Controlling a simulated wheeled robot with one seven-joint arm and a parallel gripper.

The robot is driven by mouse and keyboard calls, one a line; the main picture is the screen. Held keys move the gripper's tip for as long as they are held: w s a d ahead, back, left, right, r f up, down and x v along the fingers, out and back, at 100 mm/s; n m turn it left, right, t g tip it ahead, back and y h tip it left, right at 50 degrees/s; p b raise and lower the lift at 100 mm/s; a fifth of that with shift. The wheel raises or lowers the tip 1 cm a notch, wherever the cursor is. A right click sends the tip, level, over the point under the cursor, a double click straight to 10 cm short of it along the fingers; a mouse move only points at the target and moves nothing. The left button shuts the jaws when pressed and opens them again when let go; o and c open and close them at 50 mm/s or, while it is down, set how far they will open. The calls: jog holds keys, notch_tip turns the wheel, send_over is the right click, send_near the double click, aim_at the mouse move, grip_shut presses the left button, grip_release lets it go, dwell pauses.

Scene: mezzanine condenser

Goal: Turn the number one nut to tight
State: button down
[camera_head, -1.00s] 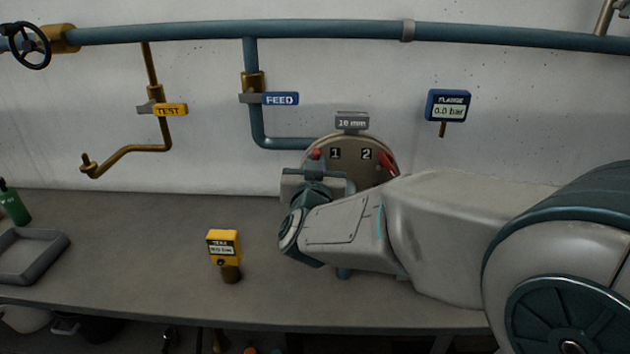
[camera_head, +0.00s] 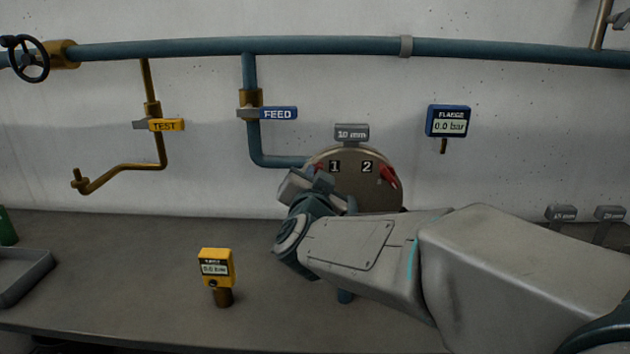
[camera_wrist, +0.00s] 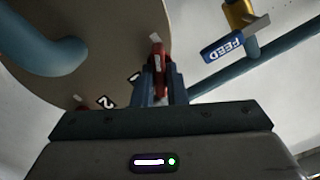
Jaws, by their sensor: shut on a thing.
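The round brown flange (camera_head: 352,158) on the wall bears number plates 1 (camera_head: 334,167) and 2 (camera_head: 367,167). The red number one nut (camera_head: 318,168) sits left of plate 1, mostly hidden behind my gripper (camera_head: 321,180). In the wrist view the red nut (camera_wrist: 158,55) stands between the two fingers of my gripper (camera_wrist: 161,82), which is shut on it. A second red nut (camera_head: 388,176) sits right of plate 2, clear of the gripper. A "10 mm" sign (camera_head: 352,133) is above the flange. The flange gauge (camera_head: 447,122) reads 0.0 bar.
A blue FEED pipe (camera_head: 254,140) runs down into the flange's left side, near my gripper. A brown TEST pipe (camera_head: 160,150) hangs further left. A yellow gauge (camera_head: 215,268) stands on the bench (camera_head: 120,270). Signs (camera_head: 560,214) stand at the right.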

jog(key=c, duration=1.5)
grip_release()
jog(key=shift+o, duration=0.2)
jog(key=s+p, duration=0.1)
jog(key=s, duration=1.3)
jog(key=shift+a, duration=0.25)
jog(key=shift+w, duration=0.1)
